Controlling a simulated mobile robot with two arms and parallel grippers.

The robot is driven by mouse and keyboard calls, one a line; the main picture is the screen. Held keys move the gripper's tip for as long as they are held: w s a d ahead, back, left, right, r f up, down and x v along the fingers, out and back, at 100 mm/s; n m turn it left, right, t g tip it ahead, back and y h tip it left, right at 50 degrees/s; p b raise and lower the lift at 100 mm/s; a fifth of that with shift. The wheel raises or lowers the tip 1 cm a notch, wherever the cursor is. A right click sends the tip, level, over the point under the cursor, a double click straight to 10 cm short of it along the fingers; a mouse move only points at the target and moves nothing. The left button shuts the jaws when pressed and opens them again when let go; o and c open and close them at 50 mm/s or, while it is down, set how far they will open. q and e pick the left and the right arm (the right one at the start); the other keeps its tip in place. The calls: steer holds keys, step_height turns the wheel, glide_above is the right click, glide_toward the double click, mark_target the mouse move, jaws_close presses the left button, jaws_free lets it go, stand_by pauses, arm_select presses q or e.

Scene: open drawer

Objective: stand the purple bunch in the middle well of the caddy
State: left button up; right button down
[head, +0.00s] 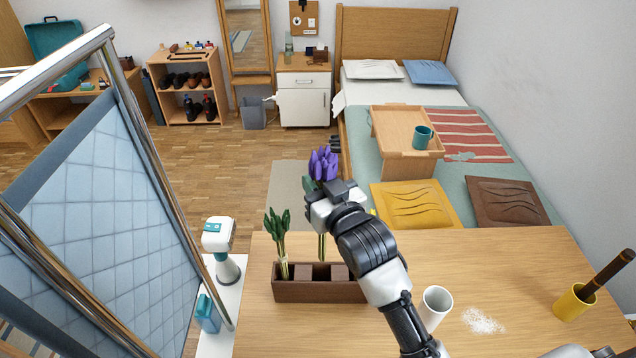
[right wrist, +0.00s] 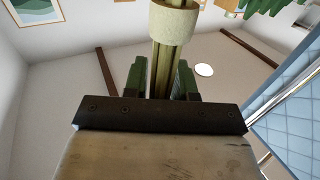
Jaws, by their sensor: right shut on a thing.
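The purple bunch (head: 323,163) is upright, with purple heads at the top and pale green stems below. My right gripper (head: 325,197) is shut on it just below the heads. The stems (right wrist: 165,65) show between the fingers in the right wrist view, with a cream band around them. The dark brown caddy (head: 318,291) sits on the desk below. A green bunch (head: 278,232) stands in the left well. My left gripper is not in view.
A white mug (head: 435,306), a patch of white powder (head: 483,321) and a yellow cup (head: 573,302) with a brown stick are on the desk (head: 500,260). A quilted blue screen with a metal frame (head: 90,190) rises at the left. The back right of the desk is clear.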

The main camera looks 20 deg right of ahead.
step_height(320, 180, down, 12)
steer(key=b, duration=0.8)
steer(key=shift+r, duration=0.2)
stand_by(0.3)
steer(key=c, duration=0.8)
jaws_free()
steer(key=shift+s, duration=0.1)
steer(key=shift+s+d+b, duration=0.3)
steer(key=shift+s+d, duration=0.05)
steer(key=shift+s, duration=1.4)
steer(key=shift+s+d+b, duration=0.25)
steer(key=shift+s+d, duration=0.05)
steer(key=shift+s, duration=1.45)
steer(key=shift+s+d+b, duration=0.3)
steer(key=shift+s+d, duration=0.05)
steer(key=shift+s, duration=1.4)
